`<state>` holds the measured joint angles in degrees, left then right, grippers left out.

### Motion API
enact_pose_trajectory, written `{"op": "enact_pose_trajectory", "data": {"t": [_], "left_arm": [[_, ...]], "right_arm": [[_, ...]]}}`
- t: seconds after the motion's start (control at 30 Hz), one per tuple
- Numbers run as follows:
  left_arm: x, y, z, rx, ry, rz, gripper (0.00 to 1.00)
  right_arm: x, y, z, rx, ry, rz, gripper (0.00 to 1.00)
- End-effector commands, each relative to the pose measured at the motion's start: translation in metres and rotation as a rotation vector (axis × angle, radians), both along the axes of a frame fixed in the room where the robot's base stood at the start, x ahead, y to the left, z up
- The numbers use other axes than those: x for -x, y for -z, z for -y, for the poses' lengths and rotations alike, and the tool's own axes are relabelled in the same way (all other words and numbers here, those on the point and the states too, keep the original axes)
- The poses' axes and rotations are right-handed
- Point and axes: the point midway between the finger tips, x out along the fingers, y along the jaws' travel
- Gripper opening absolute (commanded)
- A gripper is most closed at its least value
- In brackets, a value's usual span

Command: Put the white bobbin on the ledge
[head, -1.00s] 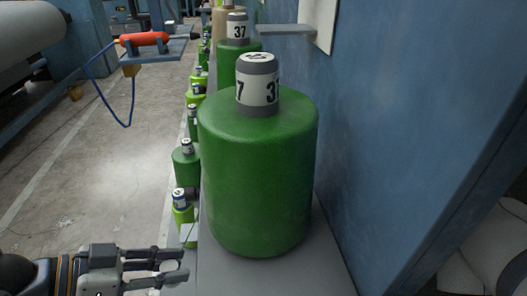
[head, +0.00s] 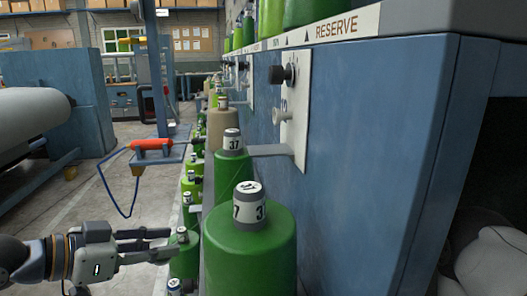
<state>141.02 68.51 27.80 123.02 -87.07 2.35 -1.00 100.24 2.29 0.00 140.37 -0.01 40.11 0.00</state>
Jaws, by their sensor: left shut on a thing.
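My left gripper (head: 178,243) is at the lower left, its fingers pointing right. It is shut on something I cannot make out. Its fingertips overlap a small green bobbin (head: 184,265) with a pale cap; I cannot tell whether they touch it. No white bobbin can be made out for certain. A large green bobbin (head: 250,258) with a cap marked 37 stands upright at the lower middle, with another green bobbin (head: 233,175) behind it. A grey ledge-like plate (head: 272,150) juts from the blue machine wall. My right gripper is not in view.
The blue machine wall (head: 390,150) fills the right, with a shelf marked RESERVE (head: 335,29) above. A black knob (head: 282,74) and a grey peg (head: 293,117) stick out. White rounded shapes (head: 490,255) lie lower right.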

Motion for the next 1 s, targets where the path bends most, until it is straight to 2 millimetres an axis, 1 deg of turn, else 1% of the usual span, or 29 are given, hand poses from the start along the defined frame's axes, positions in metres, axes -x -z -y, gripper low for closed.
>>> {"op": "enact_pose_trajectory", "data": {"t": [0.17,0.27,0.3,0.37,0.4,0.5,0.6,0.7,0.77,0.87,1.0], "left_arm": [[-0.012,-0.024,0.001,-0.002,-0.014,0.006,0.05],[-0.020,-0.056,0.005,-0.005,-0.013,0.013,0.05],[-0.020,-0.075,0.008,-0.004,-0.004,0.016,0.05],[-0.018,-0.103,0.014,-0.004,0.022,0.016,0.05],[-0.014,-0.121,0.018,-0.004,0.044,0.017,0.05],[-0.001,-0.157,0.027,-0.004,0.106,0.015,0.05],[0.011,-0.180,0.033,-0.003,0.153,0.010,0.05],[0.014,-0.188,0.039,-0.006,0.179,0.004,0.05],[0.008,-0.186,0.049,-0.008,0.185,-0.002,0.05],[-0.011,-0.181,0.076,-0.009,0.187,-0.011,0.05],[-0.037,-0.182,0.115,-0.008,0.186,-0.008,0.05]], "right_arm": [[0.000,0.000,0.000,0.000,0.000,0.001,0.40],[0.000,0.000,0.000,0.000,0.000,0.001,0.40],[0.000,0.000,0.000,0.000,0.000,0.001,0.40],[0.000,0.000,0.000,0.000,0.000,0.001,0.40],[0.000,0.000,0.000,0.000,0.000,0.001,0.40],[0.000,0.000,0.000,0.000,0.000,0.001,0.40],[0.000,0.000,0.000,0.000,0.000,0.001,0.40],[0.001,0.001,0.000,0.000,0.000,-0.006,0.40],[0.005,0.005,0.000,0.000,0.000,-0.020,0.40],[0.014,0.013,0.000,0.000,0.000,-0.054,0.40],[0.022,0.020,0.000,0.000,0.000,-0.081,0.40]]}}
